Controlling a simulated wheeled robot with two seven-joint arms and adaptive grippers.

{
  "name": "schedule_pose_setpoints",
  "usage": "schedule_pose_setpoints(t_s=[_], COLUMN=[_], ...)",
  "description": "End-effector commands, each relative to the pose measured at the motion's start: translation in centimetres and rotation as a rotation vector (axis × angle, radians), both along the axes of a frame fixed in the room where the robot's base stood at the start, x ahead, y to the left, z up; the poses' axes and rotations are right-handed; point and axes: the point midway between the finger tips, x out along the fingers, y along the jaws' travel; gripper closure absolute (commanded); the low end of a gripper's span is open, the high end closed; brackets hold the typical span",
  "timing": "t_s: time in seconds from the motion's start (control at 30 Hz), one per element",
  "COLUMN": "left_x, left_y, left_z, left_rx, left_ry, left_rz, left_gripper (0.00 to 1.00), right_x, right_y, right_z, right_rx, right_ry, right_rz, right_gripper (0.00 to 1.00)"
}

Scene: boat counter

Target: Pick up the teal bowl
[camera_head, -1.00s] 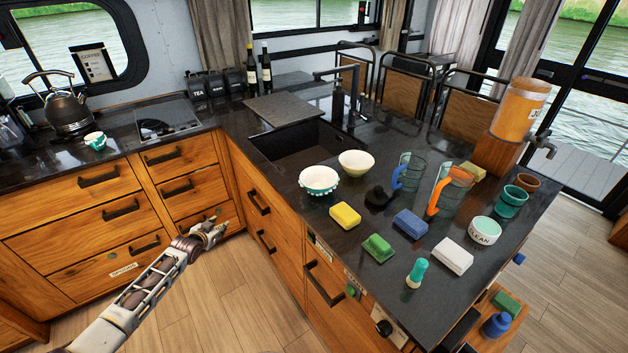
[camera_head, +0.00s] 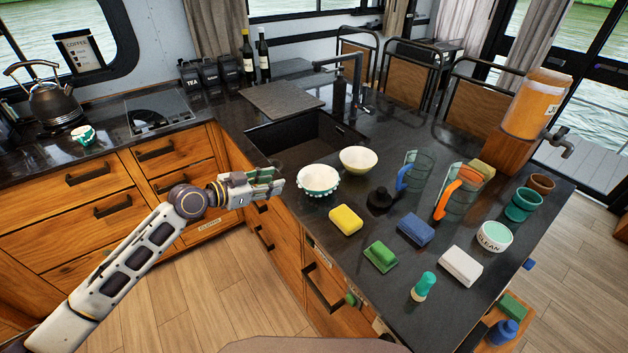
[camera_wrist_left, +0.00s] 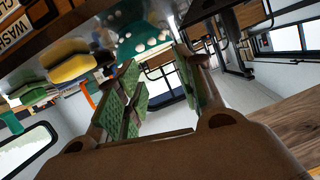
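The teal bowl (camera_head: 319,181), with a white inside and white beads round it, stands on the dark counter by the sink in the head view. Its teal side with white dots fills the top middle of the left wrist view (camera_wrist_left: 142,40). My left gripper (camera_head: 279,183) is at the counter's edge, just left of the bowl and pointing toward it. In the left wrist view its green-padded fingers (camera_wrist_left: 158,85) are apart with nothing between them. The bowl lies beyond the fingertips; a gap seems to remain. My right gripper is not in view.
A cream bowl (camera_head: 358,160) stands close behind the teal bowl. A yellow sponge (camera_head: 345,220) lies in front, and a black stopper-like object (camera_head: 380,199) to the right. The sink (camera_head: 300,138) opens behind. Free floor lies left of the counter edge.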

Motion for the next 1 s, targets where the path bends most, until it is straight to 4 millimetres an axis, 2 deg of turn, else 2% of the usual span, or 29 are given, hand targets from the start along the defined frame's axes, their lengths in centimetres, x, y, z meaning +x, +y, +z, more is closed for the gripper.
schedule_pose_setpoints(t_s=[0.1, 0.3, 0.67, 1.0], left_x=[-2.6, -4.6, -5.0, -5.0], left_y=[-2.5, -3.7, -3.7, -3.7], left_z=[1.5, 1.3, 0.7, 0.7], left_rx=[0.012, 0.078, 0.203, 0.205], left_ry=[-0.032, -0.091, -0.221, -0.225], left_rz=[-0.117, -0.249, -0.334, -0.334], left_gripper=[0.63, 0.63, 0.63, 0.63], right_x=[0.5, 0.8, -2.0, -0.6], right_y=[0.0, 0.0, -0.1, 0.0], right_z=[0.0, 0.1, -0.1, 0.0], right_rx=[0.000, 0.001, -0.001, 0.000], right_ry=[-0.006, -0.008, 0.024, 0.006], right_rz=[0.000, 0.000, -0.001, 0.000], right_gripper=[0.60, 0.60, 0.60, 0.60])
